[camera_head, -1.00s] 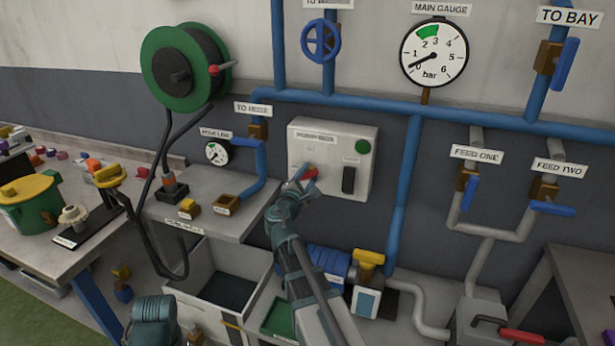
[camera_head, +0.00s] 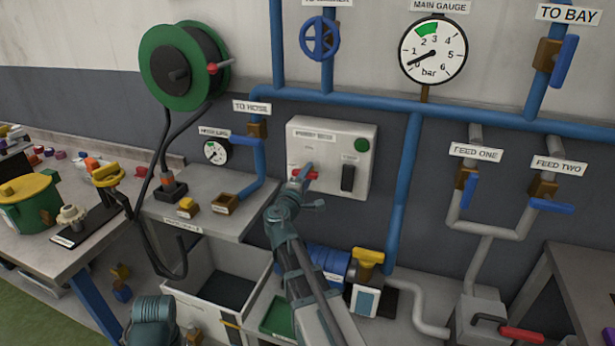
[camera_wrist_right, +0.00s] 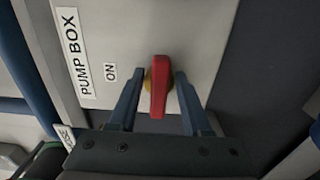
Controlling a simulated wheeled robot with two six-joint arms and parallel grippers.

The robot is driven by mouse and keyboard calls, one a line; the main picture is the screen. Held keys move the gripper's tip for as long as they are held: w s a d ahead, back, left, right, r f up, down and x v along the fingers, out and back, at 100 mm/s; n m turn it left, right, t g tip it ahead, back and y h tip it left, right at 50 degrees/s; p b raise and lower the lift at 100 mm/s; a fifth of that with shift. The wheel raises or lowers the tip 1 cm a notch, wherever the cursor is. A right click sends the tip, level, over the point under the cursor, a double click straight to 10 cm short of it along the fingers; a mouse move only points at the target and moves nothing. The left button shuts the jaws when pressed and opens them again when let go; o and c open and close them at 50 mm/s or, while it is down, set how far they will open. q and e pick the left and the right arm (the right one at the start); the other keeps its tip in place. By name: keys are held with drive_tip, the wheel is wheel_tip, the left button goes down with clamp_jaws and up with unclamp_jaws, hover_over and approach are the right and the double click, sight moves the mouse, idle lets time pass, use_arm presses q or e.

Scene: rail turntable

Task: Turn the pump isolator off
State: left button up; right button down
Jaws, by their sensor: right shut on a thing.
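The pump isolator is a red handle on a yellowish round base (camera_wrist_right: 157,95), on the front of a light grey box (camera_head: 331,138). In the right wrist view a label beside it reads PUMP BOX (camera_wrist_right: 75,52), and a small ON label (camera_wrist_right: 110,72) lies left of the handle. The handle runs up and down in that view, not pointing at ON. My right gripper (camera_wrist_right: 160,75) has one finger on each side of the handle and is shut on it. In the head view my right gripper (camera_head: 303,172) partly hides the handle.
A black switch (camera_head: 348,178) and green round button (camera_head: 362,145) are on the same box. Blue pipes (camera_head: 400,200) run beside and above it. A grey shelf (camera_head: 205,185) is left of the box, and a blue pump (camera_head: 330,262) stands below it.

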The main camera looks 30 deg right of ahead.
idle(0.3)
drive_tip(key=c, duration=0.7)
unclamp_jaws()
drive_tip(key=v, duration=1.4)
drive_tip(key=s+a+f+m+g+y+p, duration=0.45)
drive_tip(key=s+a+f+g+y, duration=0.25)
drive_tip(key=a+f, duration=0.55)
drive_tip(key=s+a+f+g+y, duration=0.1)
drive_tip(key=s+a+y, duration=0.1)
drive_tip(key=s+a, duration=0.1)
drive_tip(key=s+a+f+g+y, duration=0.1)
drive_tip(key=s+a+g, duration=0.1)
drive_tip(key=a, duration=0.4)
drive_tip(key=s+a+f+g+y+p, duration=0.1)
drive_tip(key=s+a+f+y, duration=0.1)
drive_tip(key=s+a, duration=0.3)
drive_tip(key=shift+s+g+y, duration=0.1)
drive_tip(key=shift+g+y, duration=0.2)
drive_tip(key=shift+g, duration=0.1)
